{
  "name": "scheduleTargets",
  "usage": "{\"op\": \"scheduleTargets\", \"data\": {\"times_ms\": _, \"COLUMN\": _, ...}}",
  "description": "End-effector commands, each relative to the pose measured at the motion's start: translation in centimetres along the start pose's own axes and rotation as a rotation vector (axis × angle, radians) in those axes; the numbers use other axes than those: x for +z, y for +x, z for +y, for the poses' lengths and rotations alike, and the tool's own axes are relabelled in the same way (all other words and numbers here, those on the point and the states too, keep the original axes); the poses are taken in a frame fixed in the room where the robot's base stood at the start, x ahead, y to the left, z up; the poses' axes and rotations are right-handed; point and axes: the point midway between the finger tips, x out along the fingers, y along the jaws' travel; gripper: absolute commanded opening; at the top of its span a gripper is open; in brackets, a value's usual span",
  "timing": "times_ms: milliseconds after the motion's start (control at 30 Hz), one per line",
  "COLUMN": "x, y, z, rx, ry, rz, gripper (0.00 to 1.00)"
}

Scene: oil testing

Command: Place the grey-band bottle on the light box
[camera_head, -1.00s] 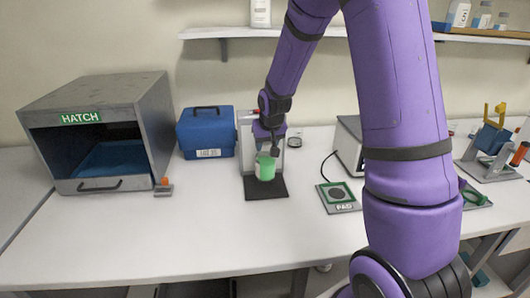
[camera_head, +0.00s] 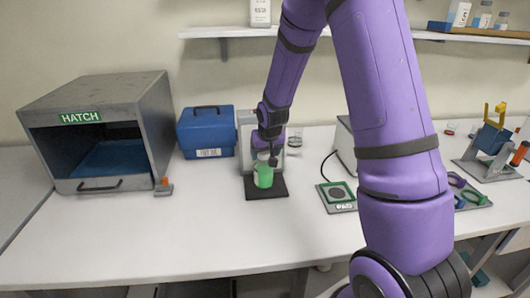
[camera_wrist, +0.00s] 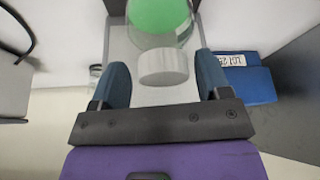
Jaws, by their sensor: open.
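A small bottle with green contents (camera_head: 263,176) stands upright on the dark base (camera_head: 266,192) of the light box, in front of its pale upright panel (camera_head: 244,128). No grey band can be made out on it. In the wrist view the bottle's white cap (camera_wrist: 163,68) and green body (camera_wrist: 158,14) show ahead of the fingers. In the wrist view my gripper (camera_wrist: 162,80) is open, with a blue finger on each side of the cap and a gap to each.
A blue case (camera_head: 207,134) stands left of the light box, and the hatch box (camera_head: 100,130) is farther left. A pad (camera_head: 338,196) lies to the right. A small glass vessel (camera_head: 295,138) stands behind my gripper. The front of the bench is clear.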

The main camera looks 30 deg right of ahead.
Motion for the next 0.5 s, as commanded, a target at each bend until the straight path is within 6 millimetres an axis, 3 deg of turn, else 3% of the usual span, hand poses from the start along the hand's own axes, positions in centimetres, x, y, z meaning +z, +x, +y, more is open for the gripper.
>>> {"op": "scheduleTargets", "data": {"times_ms": 267, "x": -0.1, "y": -1.7, "z": 0.0, "rx": 0.0, "ry": 0.001, "rz": 0.003, "gripper": 0.7}}
{"op": "scheduleTargets", "data": {"times_ms": 500, "x": -0.1, "y": -5.7, "z": 0.0, "rx": 0.0, "ry": 0.001, "rz": 0.004, "gripper": 0.7}}
